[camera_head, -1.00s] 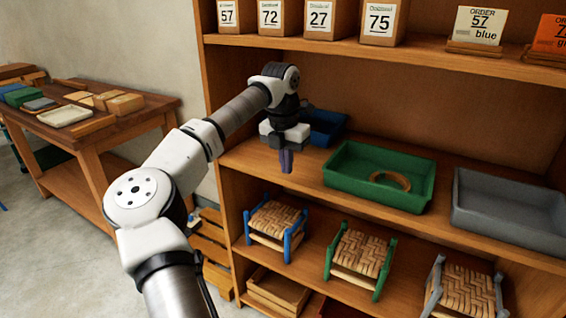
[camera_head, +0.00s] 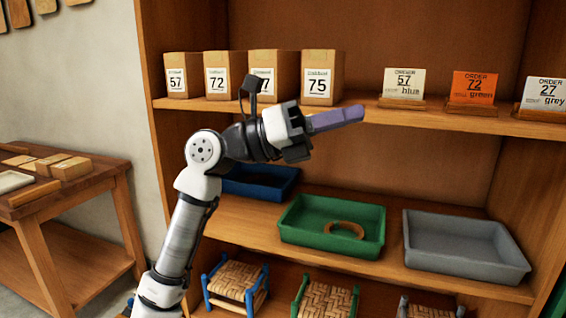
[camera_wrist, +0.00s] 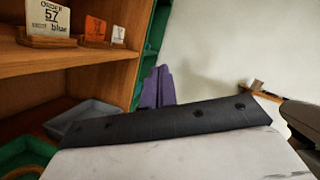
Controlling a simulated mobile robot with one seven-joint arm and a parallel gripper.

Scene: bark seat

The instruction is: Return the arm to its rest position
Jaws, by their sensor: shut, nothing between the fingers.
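My gripper (camera_head: 340,118) is raised in front of the upper shelf in the head view, its purple fingers pointing right. The fingers are together with nothing between them. In the wrist view the purple fingers (camera_wrist: 158,88) show closed above the dark edge of my gripper's body. My arm is bent at the elbow, rising from the bottom left. The gripper is apart from the trays and appears in front of the shelf unit; its exact distance to the shelf edge is hard to tell.
The shelf unit holds numbered boxes (camera_head: 250,75), order cards (camera_head: 473,87), a blue tray (camera_head: 262,182), a green tray (camera_head: 290,237) with a woven ring (camera_head: 345,229), and a grey tray (camera_head: 465,262). Small stools (camera_head: 236,280) stand below. A wooden table (camera_head: 100,180) is at left.

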